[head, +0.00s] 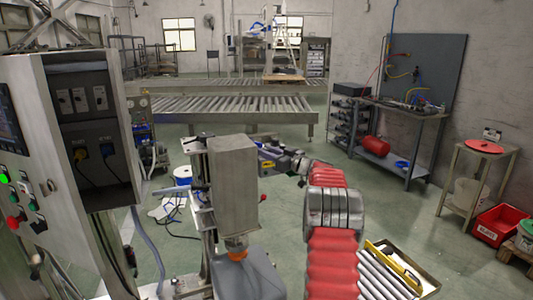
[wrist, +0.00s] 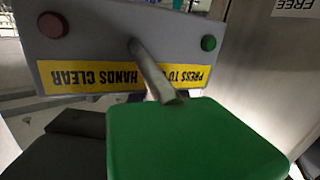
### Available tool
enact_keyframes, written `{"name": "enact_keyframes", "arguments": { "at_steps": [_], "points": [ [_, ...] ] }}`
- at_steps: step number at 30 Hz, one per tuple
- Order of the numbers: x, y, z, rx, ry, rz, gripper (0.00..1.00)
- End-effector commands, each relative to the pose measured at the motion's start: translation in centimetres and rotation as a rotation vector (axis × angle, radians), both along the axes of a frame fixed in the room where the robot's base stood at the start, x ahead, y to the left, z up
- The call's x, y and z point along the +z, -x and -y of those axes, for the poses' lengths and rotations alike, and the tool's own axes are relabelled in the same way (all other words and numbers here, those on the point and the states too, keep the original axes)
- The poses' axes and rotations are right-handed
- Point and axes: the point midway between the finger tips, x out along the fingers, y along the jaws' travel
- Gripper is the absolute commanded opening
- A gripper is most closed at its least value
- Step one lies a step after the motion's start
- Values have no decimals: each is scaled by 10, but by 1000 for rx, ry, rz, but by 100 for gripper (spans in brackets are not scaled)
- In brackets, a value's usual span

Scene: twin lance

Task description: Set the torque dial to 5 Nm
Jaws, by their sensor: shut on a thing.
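My gripper (head: 266,158) reaches left behind the grey upright housing (head: 233,185) in the head view; its fingertips are small and partly hidden there. In the wrist view a large flat green thing (wrist: 190,145) fills the lower middle, close to the camera, with a dark finger part beside it at the left. My gripper appears shut on this green thing. Behind it is a grey panel (wrist: 100,45) with a yellow label, upside down, and a short metal rod (wrist: 155,72) that ends at the green thing's upper edge. I cannot make out a torque dial or its scale.
The panel carries a red button (wrist: 53,25) and a green button (wrist: 208,43). In the head view an open control cabinet (head: 85,110) stands at left. A yellow tool (head: 395,264) lies on a roller tray at lower right. A workbench (head: 408,115) stands farther back.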

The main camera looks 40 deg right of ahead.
Motion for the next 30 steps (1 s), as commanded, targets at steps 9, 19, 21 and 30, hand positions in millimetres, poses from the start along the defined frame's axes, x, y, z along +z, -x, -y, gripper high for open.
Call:
{"name": "enact_keyframes", "arguments": {
  "at_steps": [9, 19, 21, 30],
  "points": [
    [0, 1, -1, -124, -2, -1, 3],
    [0, 1, -1, -279, -2, -2, 3],
    [-1, 1, -1, -309, -3, -2, 3],
    [-1, 1, -1, -419, -1, -2, 3]
  ]
}}
